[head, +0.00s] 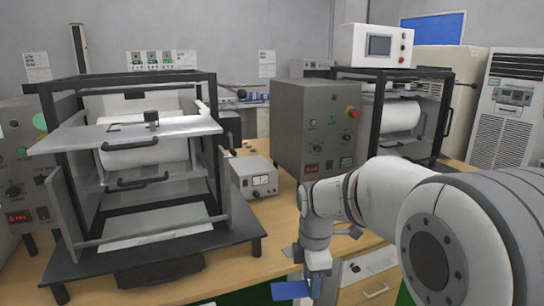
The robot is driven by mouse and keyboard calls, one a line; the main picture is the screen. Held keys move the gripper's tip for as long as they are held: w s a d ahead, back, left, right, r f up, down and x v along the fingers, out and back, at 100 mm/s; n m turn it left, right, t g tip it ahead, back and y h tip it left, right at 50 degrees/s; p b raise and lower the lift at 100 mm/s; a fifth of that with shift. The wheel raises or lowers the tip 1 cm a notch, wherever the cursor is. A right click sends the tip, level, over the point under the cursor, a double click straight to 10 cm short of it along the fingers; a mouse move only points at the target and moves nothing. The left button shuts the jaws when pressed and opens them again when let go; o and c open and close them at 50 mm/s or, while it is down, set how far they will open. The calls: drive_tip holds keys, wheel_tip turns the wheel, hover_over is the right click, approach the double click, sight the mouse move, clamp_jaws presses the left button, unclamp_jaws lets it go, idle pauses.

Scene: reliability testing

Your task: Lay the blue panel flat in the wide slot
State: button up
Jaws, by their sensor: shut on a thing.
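A flat blue panel (290,290) shows at the bottom of the head view, just in front of the workbench. My gripper (313,283) points down at the panel's right end and is shut on it. The fingertips are small and partly hidden, so the exact grip is unclear. The panel looks roughly level and apart from the bench. A black-framed test machine (213,150) stands on the bench to the left, with an open front and a pale plate (160,228) at its bottom. I cannot tell which opening is the wide slot.
A small grey meter box (254,177) and a larger grey control box (316,125) stand on the wooden bench (270,235). A second framed machine (445,115) is behind my arm. Some bare bench lies between the left machine and my gripper.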

drive_tip(key=w+d+f+m+p, duration=0.2)
drive_tip(key=d+f+m+p, duration=0.1)
drive_tip(key=f+m, duration=0.4)
drive_tip(key=w+d+f+m+p, duration=0.2)
drive_tip(key=f+m+p, duration=0.4)
drive_tip(key=m, duration=0.6)
wheel_tip(320, 180, down, 2)
drive_tip(key=shift+w+d, duration=0.2)
drive_tip(key=shift+d, duration=0.5)
drive_tip(key=shift+f, duration=0.1)
